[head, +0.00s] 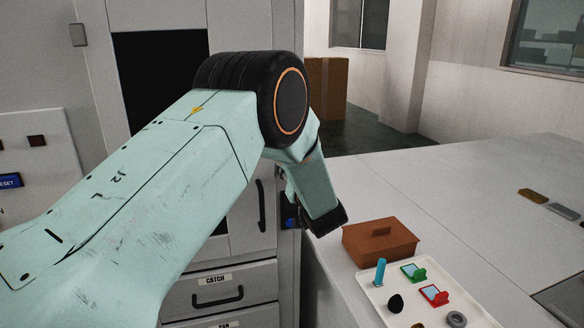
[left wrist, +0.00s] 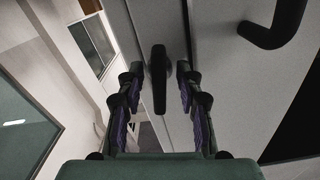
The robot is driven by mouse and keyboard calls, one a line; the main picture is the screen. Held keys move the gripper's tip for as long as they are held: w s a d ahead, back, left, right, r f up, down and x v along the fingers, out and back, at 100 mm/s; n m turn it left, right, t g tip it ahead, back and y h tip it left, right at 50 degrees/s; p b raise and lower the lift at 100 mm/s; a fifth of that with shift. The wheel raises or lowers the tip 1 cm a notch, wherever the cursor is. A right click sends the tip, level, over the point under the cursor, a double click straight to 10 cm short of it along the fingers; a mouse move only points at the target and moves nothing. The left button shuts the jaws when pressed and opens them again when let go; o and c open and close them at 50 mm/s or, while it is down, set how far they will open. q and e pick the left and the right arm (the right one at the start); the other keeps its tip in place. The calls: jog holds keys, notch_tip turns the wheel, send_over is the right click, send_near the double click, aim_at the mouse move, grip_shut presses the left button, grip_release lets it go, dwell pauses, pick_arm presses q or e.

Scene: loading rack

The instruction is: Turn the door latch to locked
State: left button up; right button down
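The door latch (left wrist: 158,80) is a black elongated bar on the light grey door front, seen in the left wrist view. It lies roughly lengthwise in that picture, between the two fingers of my left gripper (left wrist: 155,70). The fingers are apart, one on each side of the latch, with visible gaps to it. In the head view my left gripper (head: 290,214) is mostly hidden behind my own arm, beside the cabinet's right edge. The latch cannot be made out there. The black door handle (head: 262,206) shows left of the gripper; it also shows in the left wrist view (left wrist: 276,24). My right gripper is not in view.
A grey counter (head: 450,190) extends to the right of the cabinet. On it are a brown lidded box (head: 380,243) and a white tray (head: 455,304) with several small items. A drawer labelled CATCH (head: 220,297) is below the door. A panel (head: 40,160) is at left.

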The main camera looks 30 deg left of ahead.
pick_arm(q)
jog(key=shift+s+r, duration=0.2)
jog(key=shift+r, duration=0.1)
jog(key=shift+w+a+f, duration=0.25)
jog(key=shift+w+f, duration=0.25)
jog(key=shift+w, duration=0.1)
jog(key=shift+c, duration=0.5)
jog(key=shift+w, duration=0.1)
jog(key=shift+c, duration=0.9)
jog(key=shift+s+r, duration=0.15)
jog(key=shift+s, duration=0.15)
jog(key=shift+c, duration=1.3)
jog(key=shift+w, duration=0.1)
grip_shut()
jog(key=shift+d, duration=0.1)
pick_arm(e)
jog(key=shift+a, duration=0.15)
